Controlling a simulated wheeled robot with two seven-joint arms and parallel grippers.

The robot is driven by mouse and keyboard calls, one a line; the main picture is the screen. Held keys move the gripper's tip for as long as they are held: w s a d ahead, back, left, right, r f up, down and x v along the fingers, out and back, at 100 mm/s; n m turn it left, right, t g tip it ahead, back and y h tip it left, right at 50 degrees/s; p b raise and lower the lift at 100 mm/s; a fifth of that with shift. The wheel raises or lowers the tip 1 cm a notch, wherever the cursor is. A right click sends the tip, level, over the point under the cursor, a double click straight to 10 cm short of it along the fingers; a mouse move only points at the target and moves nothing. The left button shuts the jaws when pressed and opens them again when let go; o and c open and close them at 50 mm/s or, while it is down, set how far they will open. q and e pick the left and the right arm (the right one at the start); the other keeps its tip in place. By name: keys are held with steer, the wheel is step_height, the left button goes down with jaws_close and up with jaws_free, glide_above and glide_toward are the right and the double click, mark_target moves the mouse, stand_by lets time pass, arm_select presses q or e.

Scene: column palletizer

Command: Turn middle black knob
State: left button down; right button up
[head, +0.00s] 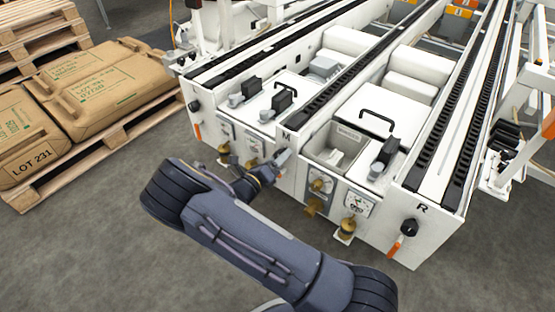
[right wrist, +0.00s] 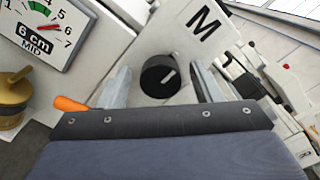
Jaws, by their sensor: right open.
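The middle black knob (right wrist: 158,76) sits on the white panel below the letter M (right wrist: 203,23) in the right wrist view. It is round with a white pointer line slanting toward the upper right. My right gripper (right wrist: 161,68) is open, with one grey finger on each side of the knob. I cannot tell whether either finger touches it. In the head view my right gripper (head: 281,158) is at the front end of the middle rail, and the knob is not discernible there. My left gripper is not in view.
An orange lever (right wrist: 71,104) and a gauge marked MID (right wrist: 41,27) are beside the gripper. Similar black knobs sit on the left (head: 194,106) and right (head: 409,227) rail ends. Brass fittings (head: 312,206) project from the front.

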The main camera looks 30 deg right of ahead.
steer(key=c, duration=1)
